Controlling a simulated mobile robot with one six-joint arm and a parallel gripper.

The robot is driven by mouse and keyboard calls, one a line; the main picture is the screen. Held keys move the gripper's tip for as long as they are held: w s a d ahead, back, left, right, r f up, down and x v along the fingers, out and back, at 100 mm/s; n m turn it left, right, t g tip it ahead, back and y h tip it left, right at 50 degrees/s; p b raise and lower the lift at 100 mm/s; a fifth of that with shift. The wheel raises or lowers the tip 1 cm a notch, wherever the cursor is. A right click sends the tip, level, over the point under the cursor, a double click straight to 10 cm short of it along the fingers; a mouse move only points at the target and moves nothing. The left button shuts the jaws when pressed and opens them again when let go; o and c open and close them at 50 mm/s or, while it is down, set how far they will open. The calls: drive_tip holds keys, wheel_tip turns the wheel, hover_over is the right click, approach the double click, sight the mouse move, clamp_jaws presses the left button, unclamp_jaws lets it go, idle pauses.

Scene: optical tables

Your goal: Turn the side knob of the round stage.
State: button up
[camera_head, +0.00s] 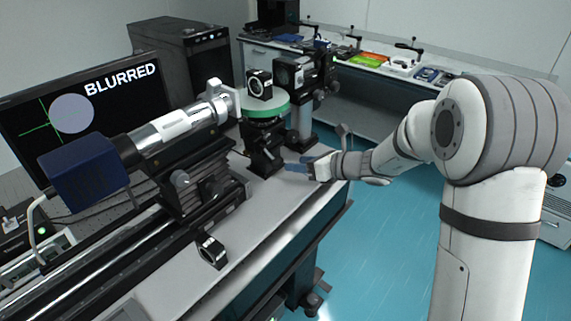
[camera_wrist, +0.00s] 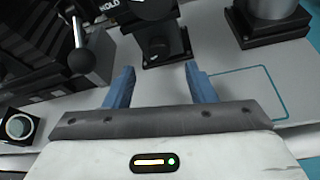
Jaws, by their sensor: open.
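In the wrist view my gripper (camera_wrist: 159,72) points at a black block with a dark round knob (camera_wrist: 160,47). The knob is ahead of the fingertips, roughly centred between them, and apart from them. The stage's top is out of the wrist view.
A black ball-ended lever (camera_wrist: 82,60) stands left of my fingers, and a post base (camera_wrist: 270,25) stands right. A blue-ended optical tube (camera_head: 150,145) and a monitor reading BLURRED (camera_head: 90,105) are at left. A loose black mount (camera_head: 211,251) sits on the near tabletop.

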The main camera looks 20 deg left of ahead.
drive_tip(key=x, duration=0.5)
drive_tip(key=shift+a+f, duration=0.1)
drive_tip(key=shift+a, duration=0.25)
drive_tip(key=shift+c, duration=0.4)
drive_tip(key=c, duration=0.9)
